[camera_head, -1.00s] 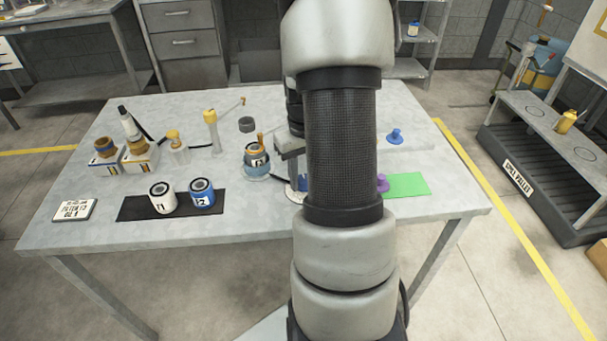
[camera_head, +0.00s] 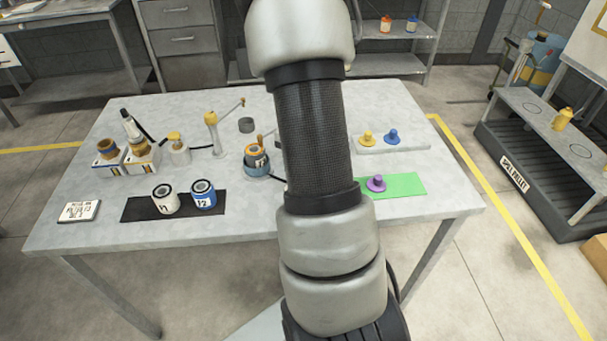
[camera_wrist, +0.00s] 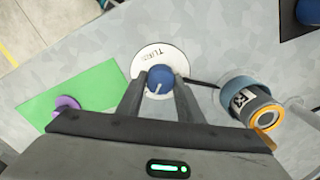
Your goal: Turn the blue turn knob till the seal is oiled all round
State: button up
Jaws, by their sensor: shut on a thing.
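The blue turn knob (camera_wrist: 160,79), with a pale pointer line, sits on a white disc lettered TURN (camera_wrist: 149,57) in the wrist view. My gripper (camera_wrist: 160,90) is shut on it, one finger at each side. In the head view my arm hides the gripper and knob. A filter (camera_wrist: 243,99) stands in a blue-grey round holder (camera_wrist: 237,83) to the right of the disc in the wrist view. An orange ring (camera_wrist: 276,118) shows at its end. How much of the seal is oiled cannot be told. The filter also shows in the head view (camera_head: 258,160), left of my arm.
A purple knob (camera_head: 376,184) stands on a green mat (camera_head: 408,185). A yellow knob (camera_head: 367,139) and another blue knob (camera_head: 391,137) stand on a pale plate behind. Filters Y1 (camera_head: 164,200) and Y2 (camera_head: 204,196) stand on a black mat. A yellow-topped post (camera_head: 213,132) stands behind the holder.

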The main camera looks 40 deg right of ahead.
jog(key=shift+r+m+p, duration=0.1)
jog(key=shift+m+p, duration=0.3)
jog(key=shift+m, duration=1.1)
jog(key=o, duration=1.1)
jog(key=shift+c, duration=0.2)
notch_tip(320, 180, up, 17)
jog(key=p, duration=0.3)
jog(key=shift+r, duration=0.15)
